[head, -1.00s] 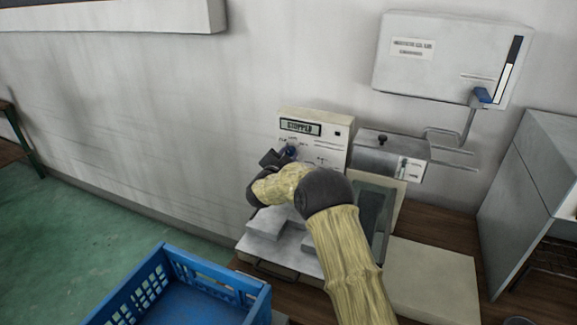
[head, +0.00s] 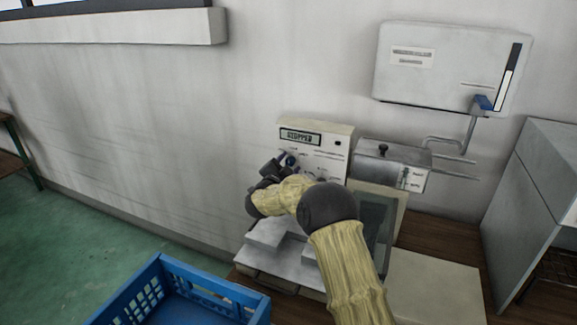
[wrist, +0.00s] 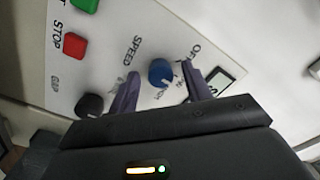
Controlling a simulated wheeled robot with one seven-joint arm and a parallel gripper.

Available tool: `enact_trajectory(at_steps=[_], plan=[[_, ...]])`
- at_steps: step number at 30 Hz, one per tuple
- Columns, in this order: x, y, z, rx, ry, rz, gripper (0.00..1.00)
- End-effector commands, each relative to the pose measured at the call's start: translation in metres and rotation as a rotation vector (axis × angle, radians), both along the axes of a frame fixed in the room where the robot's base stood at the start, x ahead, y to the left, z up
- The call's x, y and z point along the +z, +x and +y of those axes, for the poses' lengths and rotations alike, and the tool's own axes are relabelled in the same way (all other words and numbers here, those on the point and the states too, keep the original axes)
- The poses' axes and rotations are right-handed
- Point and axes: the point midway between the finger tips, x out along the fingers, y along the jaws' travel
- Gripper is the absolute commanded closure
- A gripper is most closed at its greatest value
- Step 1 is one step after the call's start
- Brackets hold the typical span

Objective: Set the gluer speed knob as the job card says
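The blue knob (wrist: 162,73) is on the white front panel (wrist: 115,25) in the wrist view, near the words SPEED and OFF. My gripper (wrist: 160,70) is open, with one dark fingertip on each side of the knob and a gap on both sides. I cannot tell how far the fingertips are from the panel. The display (head: 300,137) above the knob appears to read STOPPED. The knob's pointer and small scale marks are too blurred to read. I cannot make out a job card.
A black knob (wrist: 90,105), a red STOP button (wrist: 74,44) and a green button (wrist: 86,4) share the panel. A grey unit (head: 392,160) stands to its right. A wall box (head: 450,65) hangs above. A blue crate (head: 180,290) is at front left.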

Motion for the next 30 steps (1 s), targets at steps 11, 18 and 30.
enact_trajectory(at_steps=[11,18,30], plan=[[-0.001,-0.011,0.006,0.003,0.0,0.001,0.51],[-0.002,-0.046,0.019,0.004,-0.001,0.001,0.51],[-0.004,-0.121,0.048,0.004,-0.001,0.0,0.51]])
